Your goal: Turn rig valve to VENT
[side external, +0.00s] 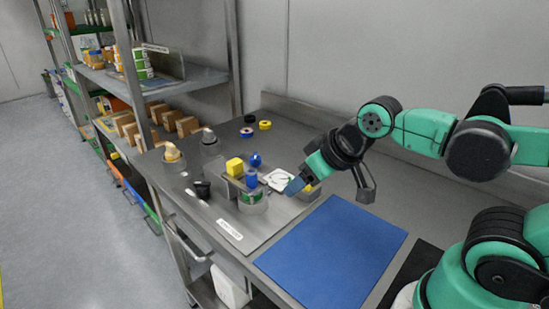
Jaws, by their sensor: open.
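The filler rig stands on a steel plate (262,222) on the bench, left of the blue mat. It carries a yellow block (235,166), a blue knob (255,160) and a blue cylinder (251,179) above a green-labelled jar (250,197). A white piece (277,179) with a dark mark sits just right of them. My gripper (295,187) reaches in from the right, tilted down, with its blue tips close to the white piece. Its jaws are open; contact cannot be told. A small yellow part (309,188) shows behind the tips. Which part is the valve, and its setting, are unclear.
A blue mat (332,250) lies clear at the front. Black and yellow tape rolls (265,125) lie at the back. Two domed pieces, one cream (171,152) and one grey (208,135), stand at the left. A black object (202,189) lies near the front edge. Stocked shelves (150,85) stand left.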

